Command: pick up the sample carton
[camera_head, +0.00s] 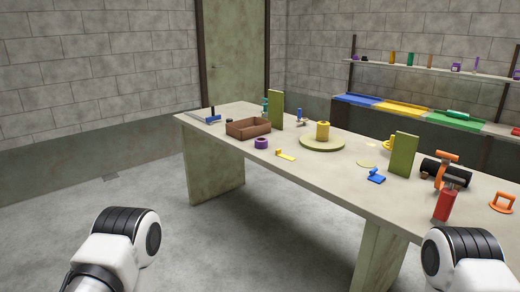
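I cannot tell for sure which thing is the sample carton. A small purple box (456,67) with a pale patch stands on the upper wall shelf at the right. An open brown box (248,128) sits on the table, left of its middle. Two green upright panels stand on the table, one behind the brown box (276,110) and one farther right (403,155). Only a white and black part of each of my arms shows, at the lower left and lower right. Neither gripper is in view.
The long table (320,170) holds a round disc (322,143) with a yellow cylinder (323,130), a purple ring (261,143), a blue piece (376,176) and a red cylinder (445,204). Colored bins (398,109) stand below the shelf (425,68). The floor in front is clear.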

